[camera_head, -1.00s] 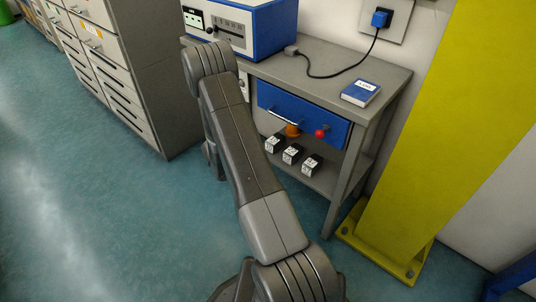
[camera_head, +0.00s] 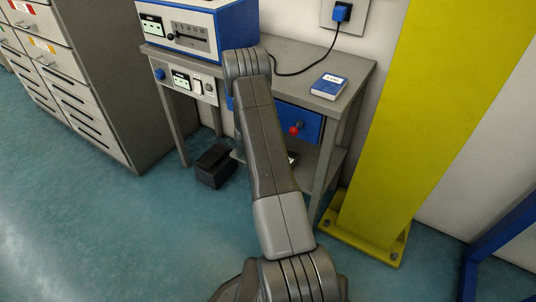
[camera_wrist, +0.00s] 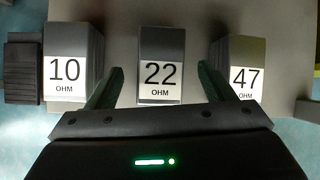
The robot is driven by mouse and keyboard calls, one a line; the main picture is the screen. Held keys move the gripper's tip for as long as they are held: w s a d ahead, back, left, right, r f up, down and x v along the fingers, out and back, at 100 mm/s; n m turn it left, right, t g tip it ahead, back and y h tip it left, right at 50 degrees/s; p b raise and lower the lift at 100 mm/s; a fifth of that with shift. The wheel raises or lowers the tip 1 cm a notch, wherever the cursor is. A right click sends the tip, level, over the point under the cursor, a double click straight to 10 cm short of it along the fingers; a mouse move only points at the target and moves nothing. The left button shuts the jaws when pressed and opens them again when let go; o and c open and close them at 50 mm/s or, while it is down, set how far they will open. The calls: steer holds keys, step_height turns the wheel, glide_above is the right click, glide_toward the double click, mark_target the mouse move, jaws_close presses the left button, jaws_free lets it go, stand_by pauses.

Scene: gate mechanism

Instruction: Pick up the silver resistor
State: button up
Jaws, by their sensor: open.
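In the wrist view three labelled blocks stand in a row on a pale grey surface. The middle, plain grey block marked 22 OHM (camera_wrist: 162,42) looks most like the silver resistor, though its shade is dark. A dark grey block marked 10 OHM (camera_wrist: 72,42) is to its left. A gold-olive block marked 47 OHM (camera_wrist: 240,50) is to its right. My gripper (camera_wrist: 160,72) is open and empty, with one finger on either side of the 22 OHM block in the picture. I cannot tell the remaining depth. In the head view my arm hides most of the blocks.
A grey bench (camera_head: 352,84) holds a blue instrument (camera_head: 205,28) and a blue box (camera_head: 328,86). Its blue drawer (camera_head: 312,128) with a red knob (camera_head: 295,131) is above the shelf. A yellow column (camera_head: 400,120) stands right. A black ribbed object (camera_wrist: 22,70) lies left of the blocks.

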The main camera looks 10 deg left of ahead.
steer(key=x, duration=0.2)
steer(key=shift+f, duration=0.3)
steer(key=c, duration=1.6)
steer(key=shift+o, duration=0.2)
steer(key=shift+r, duration=0.15)
